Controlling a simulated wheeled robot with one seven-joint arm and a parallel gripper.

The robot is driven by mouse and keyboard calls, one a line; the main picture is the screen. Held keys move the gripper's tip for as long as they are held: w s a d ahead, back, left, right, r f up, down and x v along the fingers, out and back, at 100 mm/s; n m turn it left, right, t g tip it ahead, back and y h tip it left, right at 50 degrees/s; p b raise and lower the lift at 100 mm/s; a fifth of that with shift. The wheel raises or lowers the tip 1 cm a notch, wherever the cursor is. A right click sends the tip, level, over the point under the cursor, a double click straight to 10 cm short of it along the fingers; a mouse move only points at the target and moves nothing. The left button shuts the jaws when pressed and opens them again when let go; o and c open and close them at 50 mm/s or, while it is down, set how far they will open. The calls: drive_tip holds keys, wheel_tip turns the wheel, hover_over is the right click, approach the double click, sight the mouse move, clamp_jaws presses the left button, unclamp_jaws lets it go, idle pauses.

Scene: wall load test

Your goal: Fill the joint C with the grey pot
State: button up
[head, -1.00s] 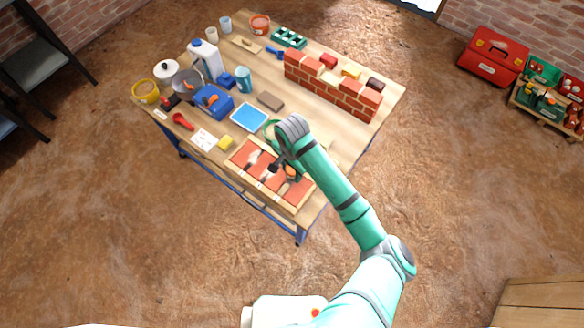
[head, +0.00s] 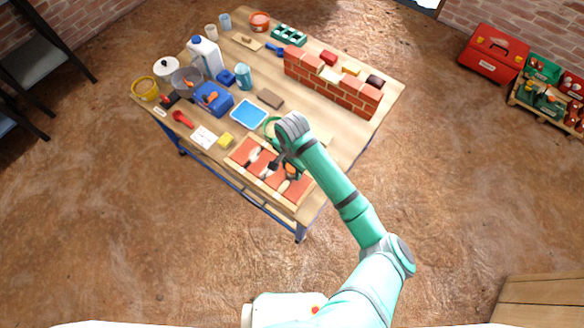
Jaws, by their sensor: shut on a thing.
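A wooden frame (head: 299,206) with red bricks lies at the near edge of the workbench. Pale and dark gaps run between its bricks; no joint letter is readable. My gripper (head: 277,163) is over the frame, pointing down, partly hidden by my own wrist. It is shut on a small dark thing (head: 272,166) just above the bricks. Its shape is too small to tell, so I cannot confirm that it is the grey pot. An orange patch shows beside the gripper. A grey bowl-like vessel (head: 186,82) stands among the items at the bench's left.
A red brick wall (head: 331,88) stands along the bench's back right. A blue tray (head: 249,114), a brown block (head: 270,98), a yellow sponge (head: 226,140) and a white card (head: 204,137) lie left of my arm. The bench's right front is mostly clear.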

drive_tip(key=shift+f, duration=0.4)
idle(0.8)
drive_tip(key=shift+r, duration=3.55)
